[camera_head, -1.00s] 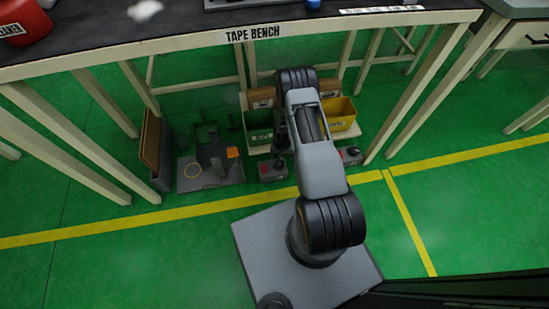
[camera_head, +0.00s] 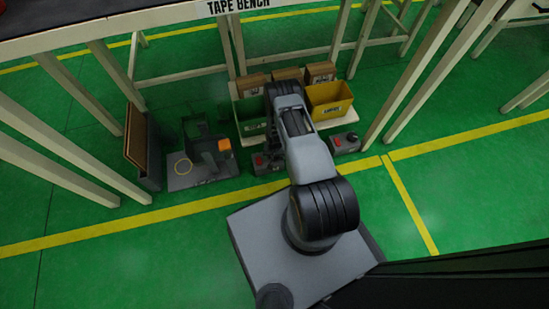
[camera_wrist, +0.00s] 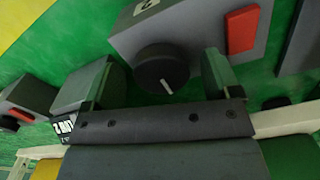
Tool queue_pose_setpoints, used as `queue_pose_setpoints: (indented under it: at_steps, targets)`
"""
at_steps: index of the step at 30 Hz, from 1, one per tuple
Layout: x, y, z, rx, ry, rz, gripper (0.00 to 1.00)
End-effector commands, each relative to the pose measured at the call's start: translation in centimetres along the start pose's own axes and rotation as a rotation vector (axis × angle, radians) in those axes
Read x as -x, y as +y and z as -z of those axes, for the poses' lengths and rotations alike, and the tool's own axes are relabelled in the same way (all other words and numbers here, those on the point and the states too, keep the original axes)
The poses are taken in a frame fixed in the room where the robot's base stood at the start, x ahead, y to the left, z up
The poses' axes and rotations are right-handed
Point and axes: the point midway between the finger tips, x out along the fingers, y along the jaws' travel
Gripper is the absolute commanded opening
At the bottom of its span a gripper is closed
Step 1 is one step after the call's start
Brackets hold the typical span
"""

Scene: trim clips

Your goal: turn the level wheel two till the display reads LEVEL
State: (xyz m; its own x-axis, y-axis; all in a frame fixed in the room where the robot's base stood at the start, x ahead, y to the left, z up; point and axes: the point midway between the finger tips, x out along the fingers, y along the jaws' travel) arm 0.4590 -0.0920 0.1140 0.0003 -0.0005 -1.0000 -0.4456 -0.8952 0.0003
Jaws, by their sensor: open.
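In the wrist view a black round knob with a white pointer line (camera_wrist: 162,70) sits on the face of a grey box (camera_wrist: 195,32), beside a red block-like button (camera_wrist: 242,30). A small white label on the box shows a mark I cannot read surely. My gripper (camera_wrist: 160,78) is open, with one finger on each side of the knob; I cannot tell whether either touches it. Left of the fingers a grey block carries a dark panel with white characters (camera_wrist: 65,130), upside down and partly cut off, not surely readable. In the head view my arm hides the gripper.
In the head view a grey control box (camera_head: 347,142) stands right of my arm and another (camera_head: 265,162) to the left. Green (camera_head: 262,115) and yellow (camera_head: 330,98) bins stand behind. A grey fixture (camera_head: 205,160) and bench legs (camera_head: 400,95) flank the space.

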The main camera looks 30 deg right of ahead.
Motion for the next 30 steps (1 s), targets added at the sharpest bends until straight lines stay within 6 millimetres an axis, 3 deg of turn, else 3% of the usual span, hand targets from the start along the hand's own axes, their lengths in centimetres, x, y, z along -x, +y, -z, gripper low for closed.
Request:
queue_pose_setpoints:
  at_steps: [14, 30]
  targets:
    - [-0.96, 0.00, -0.01, 0.000, 0.000, 0.000, 0.83]
    - [-0.94, 0.00, -0.01, 0.000, 0.000, 0.000, 0.34]
